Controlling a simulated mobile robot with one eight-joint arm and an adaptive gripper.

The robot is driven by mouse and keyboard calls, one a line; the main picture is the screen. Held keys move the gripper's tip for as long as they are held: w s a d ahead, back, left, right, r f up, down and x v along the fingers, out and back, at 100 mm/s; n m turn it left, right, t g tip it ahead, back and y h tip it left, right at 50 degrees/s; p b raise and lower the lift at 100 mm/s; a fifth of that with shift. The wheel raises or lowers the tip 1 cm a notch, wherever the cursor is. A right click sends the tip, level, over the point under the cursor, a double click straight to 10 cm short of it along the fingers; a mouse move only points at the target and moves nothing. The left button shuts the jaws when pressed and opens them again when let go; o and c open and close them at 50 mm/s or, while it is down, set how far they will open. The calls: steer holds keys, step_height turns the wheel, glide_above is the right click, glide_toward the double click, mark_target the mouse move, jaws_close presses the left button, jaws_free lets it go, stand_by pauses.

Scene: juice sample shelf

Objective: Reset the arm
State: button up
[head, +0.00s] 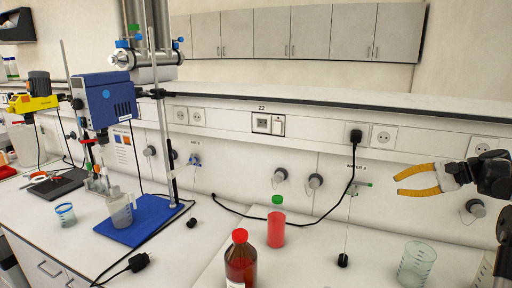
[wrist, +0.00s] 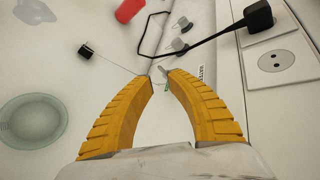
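My gripper (head: 398,183) is at the right in the head view, raised above the bench and in front of the back panel. Its two yellow fingers also show in the wrist view (wrist: 160,78). The fingers are spread with a gap at the tips, and nothing is between them. Part of my dark arm shows at the right edge of the head view.
A red bottle with a green cap (head: 276,225), a brown bottle with a red cap (head: 240,260) and a glass beaker (head: 416,264) stand on the bench. A black cable (head: 310,224) hangs from a wall plug. A stirrer stand with a blue base (head: 140,222) is left.

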steer(key=s+a+n+g+h, duration=0.1)
steer(key=s+a, duration=0.3)
steer(key=a, duration=0.3)
steer(key=s+a+r+n+h+b, duration=0.1)
steer(key=s+a+n+h, duration=0.1)
steer(key=s+a, duration=0.35)
steer(key=s+a+n+g+h, duration=0.1)
steer(key=s+a, duration=0.1)
steer(key=a, duration=0.6)
steer(key=s+a+f+n+h, duration=0.2)
steer(key=s+a+f+n, duration=0.2)
steer(key=s, duration=0.7)
steer(key=s+a+f+n+t+h+b, duration=0.1)
steer(key=s+a+f+n+h, duration=0.2)
steer(key=s+f, duration=0.5)
steer(key=s+a+n, duration=0.1)
steer(key=s+a, duration=0.1)
steer(key=s, duration=0.2)
steer(key=shift+s+f+n+b, duration=0.15)
steer(key=shift+n+b, duration=0.15)
